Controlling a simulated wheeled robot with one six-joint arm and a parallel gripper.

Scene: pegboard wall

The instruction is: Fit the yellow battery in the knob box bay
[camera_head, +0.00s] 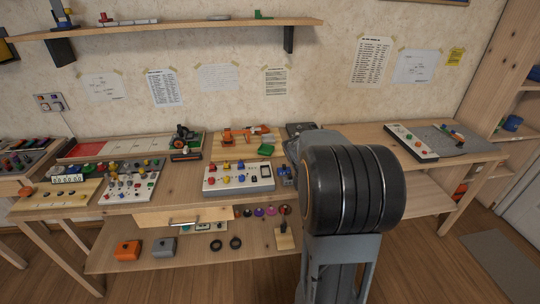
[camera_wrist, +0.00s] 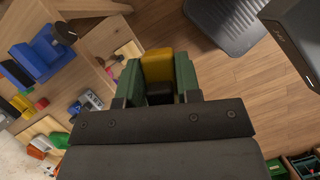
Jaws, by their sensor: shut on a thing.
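My gripper (camera_wrist: 158,78) is shut on the yellow battery (camera_wrist: 157,64), which has a yellow body and a dark lower part. In the wrist view, green finger pads flank it, and wooden floor shows beyond. In the head view my arm hides the gripper and battery. A white knob box (camera_head: 238,189), which I take for the knob box, stands on the workbench left of my arm. It has several coloured knobs and dark recesses at its right end; I cannot tell which is the bay.
Another knob panel (camera_head: 132,187) stands left on the workbench (camera_head: 180,190). An orange tool (camera_head: 245,134) and a green piece (camera_head: 266,150) lie behind the box. A white switch strip (camera_head: 411,143) lies at the right. The lower shelf holds an orange case (camera_head: 127,250) and grey case (camera_head: 164,246).

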